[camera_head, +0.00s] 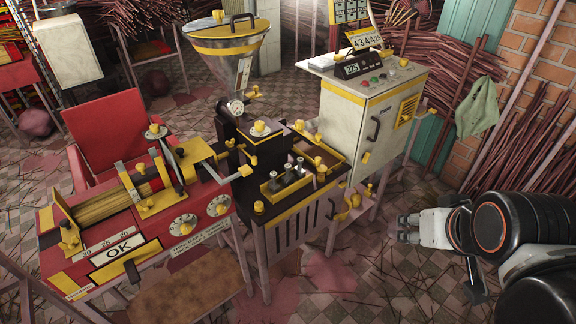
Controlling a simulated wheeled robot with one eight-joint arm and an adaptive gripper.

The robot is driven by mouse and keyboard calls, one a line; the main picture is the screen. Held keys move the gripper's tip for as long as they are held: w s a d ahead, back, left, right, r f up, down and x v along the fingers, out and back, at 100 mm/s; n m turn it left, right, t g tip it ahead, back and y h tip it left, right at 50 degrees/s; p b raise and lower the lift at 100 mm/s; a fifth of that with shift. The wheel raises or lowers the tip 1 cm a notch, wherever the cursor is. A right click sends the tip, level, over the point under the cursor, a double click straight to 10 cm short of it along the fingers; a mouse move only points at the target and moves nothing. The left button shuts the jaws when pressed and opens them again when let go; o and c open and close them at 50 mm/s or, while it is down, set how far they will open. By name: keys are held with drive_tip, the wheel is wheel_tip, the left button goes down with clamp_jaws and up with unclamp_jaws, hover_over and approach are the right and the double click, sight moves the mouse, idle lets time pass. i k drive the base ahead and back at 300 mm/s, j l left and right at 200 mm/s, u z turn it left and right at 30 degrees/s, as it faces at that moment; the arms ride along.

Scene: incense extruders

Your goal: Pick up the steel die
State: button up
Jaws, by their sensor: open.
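Small shiny steel pieces (287,174) stand in a yellow-edged tray on the black front section of the machine, near the middle of the view. They look like steel dies, but they are too small to tell apart clearly. My gripper (402,228) is at the right, reaching in from the right edge and pointing left. It is open and empty, well to the right of the steel pieces and apart from the machine.
A red machine (155,240) with yellow knobs stands at the left. A cream control cabinet (372,106) stands between the tray and the back wall. Bundles of sticks (515,140) lean at the right. Tiled floor lies below my gripper.

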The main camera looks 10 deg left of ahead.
sight(299, 172)
drive_tip(key=i+l+u, duration=0.1)
drive_tip(key=i+u, duration=0.25)
drive_tip(key=i, duration=0.15)
drive_tip(key=i+l+u, duration=0.3)
drive_tip(key=i, duration=0.2)
drive_tip(key=i+l+u, duration=0.35)
drive_tip(key=i+j, duration=0.1)
